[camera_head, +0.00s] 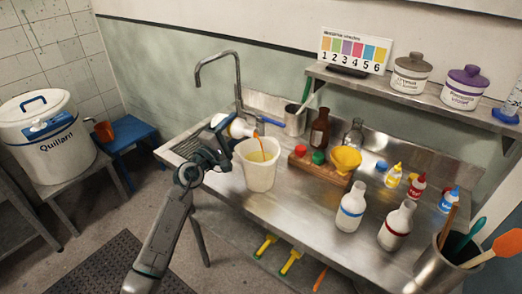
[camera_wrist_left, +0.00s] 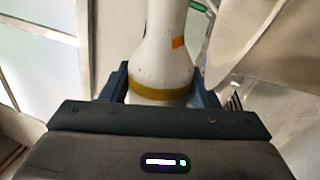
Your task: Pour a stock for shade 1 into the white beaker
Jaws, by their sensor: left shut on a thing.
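The white beaker (camera_head: 259,178) stands upright on the steel bench, with yellow-orange liquid visible inside. My left gripper (camera_head: 219,132) is shut on a white bottle (camera_head: 239,128) at the beaker's upper left. The bottle is tilted, its mouth over the beaker, and an orange stream runs from it into the beaker. In the left wrist view the bottle (camera_wrist_left: 163,50) shows a yellow-ochre band between the fingers (camera_wrist_left: 162,88). The numbered shade card (camera_head: 352,52) stands on the shelf, with coloured swatches above 1 to 6. My right gripper is out of view.
White bottles with a blue band (camera_head: 350,208) and a red band (camera_head: 396,226) stand right of the beaker. A tap (camera_head: 220,56) rises behind the bottle. A steel utensil pot (camera_head: 437,270) stands front right.

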